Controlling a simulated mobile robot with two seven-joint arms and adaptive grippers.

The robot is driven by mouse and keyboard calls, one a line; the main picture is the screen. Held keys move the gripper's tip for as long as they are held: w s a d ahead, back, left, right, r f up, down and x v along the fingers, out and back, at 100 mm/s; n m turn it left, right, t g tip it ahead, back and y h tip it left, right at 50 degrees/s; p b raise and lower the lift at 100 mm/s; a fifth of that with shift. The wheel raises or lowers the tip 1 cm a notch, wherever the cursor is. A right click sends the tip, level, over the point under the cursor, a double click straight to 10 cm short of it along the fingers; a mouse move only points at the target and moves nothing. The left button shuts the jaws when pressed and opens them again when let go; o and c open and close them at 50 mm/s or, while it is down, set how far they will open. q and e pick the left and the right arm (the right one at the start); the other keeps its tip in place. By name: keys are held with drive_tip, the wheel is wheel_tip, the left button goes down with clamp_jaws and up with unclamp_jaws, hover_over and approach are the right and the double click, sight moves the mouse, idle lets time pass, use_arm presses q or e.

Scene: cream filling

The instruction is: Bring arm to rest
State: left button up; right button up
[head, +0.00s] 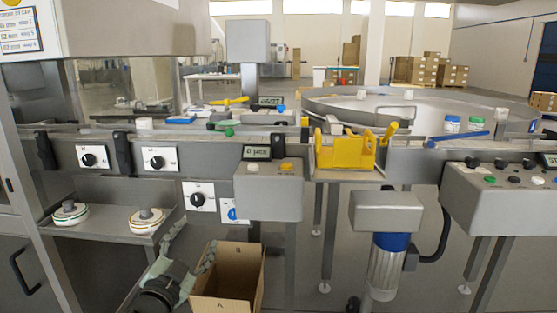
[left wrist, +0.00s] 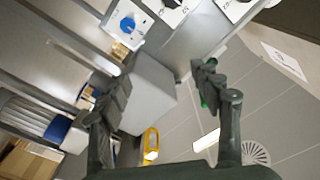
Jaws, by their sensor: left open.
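My left gripper (head: 191,245) comes up from the bottom of the head view, in front of the grey machine and left of an open cardboard box. Its two dark fingers stand apart with nothing between them. In the left wrist view my left gripper (left wrist: 152,84) also shows open and empty, with a grey box-shaped housing (left wrist: 148,92) behind the gap. My right arm and right gripper are not in view.
The open cardboard box (head: 227,284) is close to my left fingers. The machine front (head: 120,183) carries knobs and a shelf with two round reels (head: 146,220). A yellow holder (head: 345,150) sits on the line. A motor housing (head: 386,212) hangs right of centre.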

use_arm(q)
drive_tip(key=s+a+f+n+g+y, duration=0.2)
drive_tip(key=s+a+f+n+g, duration=0.15)
drive_tip(key=s+f, duration=0.55)
drive_tip(key=s+a+f+n+g+y, duration=0.25)
drive_tip(key=s+a+f+g, duration=0.2)
drive_tip(key=f, duration=0.85)
drive_tip(key=s+f+g, duration=0.2)
drive_tip(key=s+f, duration=0.1)
drive_tip(key=s, duration=0.3)
drive_tip(key=s+f+n+g, duration=0.1)
drive_tip(key=s+f+g, duration=0.2)
drive_tip(key=s, duration=0.4)
drive_tip(key=s+f+g, duration=0.2)
drive_tip(key=s+f, duration=0.3)
drive_tip(key=s, duration=0.2)
drive_tip(key=shift+s+f+n, duration=0.15)
drive_tip(key=shift+f+n, duration=0.1)
drive_tip(key=shift+n, duration=0.05)
drive_tip(key=shift+h, duration=0.25)
